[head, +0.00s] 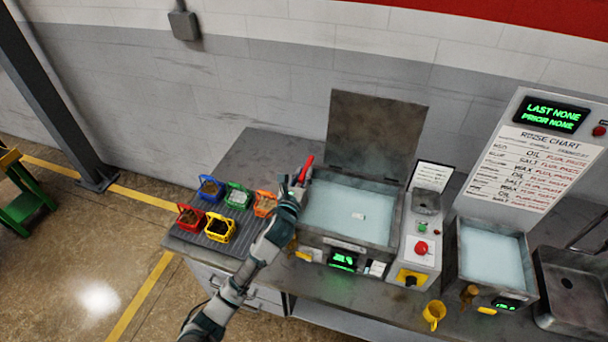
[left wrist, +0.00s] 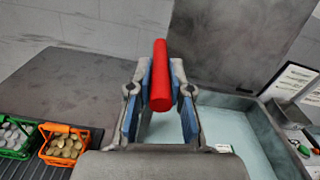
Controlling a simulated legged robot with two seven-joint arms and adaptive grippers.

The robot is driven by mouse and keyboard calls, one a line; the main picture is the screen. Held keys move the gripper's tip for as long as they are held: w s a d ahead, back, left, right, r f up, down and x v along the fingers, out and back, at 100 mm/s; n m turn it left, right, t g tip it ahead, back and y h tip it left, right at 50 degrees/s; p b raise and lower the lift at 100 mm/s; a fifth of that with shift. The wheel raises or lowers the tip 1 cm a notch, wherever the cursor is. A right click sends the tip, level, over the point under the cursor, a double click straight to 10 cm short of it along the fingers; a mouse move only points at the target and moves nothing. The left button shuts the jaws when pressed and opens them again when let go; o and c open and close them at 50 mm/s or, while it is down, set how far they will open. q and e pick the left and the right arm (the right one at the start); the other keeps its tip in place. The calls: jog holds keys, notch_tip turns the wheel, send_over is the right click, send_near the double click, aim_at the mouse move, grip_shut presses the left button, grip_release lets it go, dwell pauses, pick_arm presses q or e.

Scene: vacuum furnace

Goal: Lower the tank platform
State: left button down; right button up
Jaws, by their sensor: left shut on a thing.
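My left gripper (head: 298,184) is at the left rim of the larger tank (head: 393,225), its arm coming up from below. It is shut on a red handle (head: 306,168), which stands upright and slightly tilted. In the left wrist view the red handle (left wrist: 160,75) sits between the two blue-padded fingers of the gripper (left wrist: 160,100). The tank holds pale liquid, with a small whitish object in it, and its grey lid (head: 376,132) stands open behind. The platform itself cannot be told apart under the liquid. My right gripper is not in view.
Several coloured baskets of small parts stand on a dark mat left of my arm, including a yellow one (head: 220,229) and an orange one (left wrist: 64,146). A control panel (head: 420,245), a second tank (head: 489,258) and a yellow mug (head: 434,315) are to the right.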

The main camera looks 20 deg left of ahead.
pick_arm(q)
notch_tip(320, 180, down, 4)
jog(key=shift+r+b, duration=0.1)
jog(key=shift+b, duration=0.3)
jog(key=c, duration=1.1)
grip_release()
jog(key=shift+r, duration=0.1)
jog(key=s, duration=1.2)
jog(key=shift+a, duration=0.25)
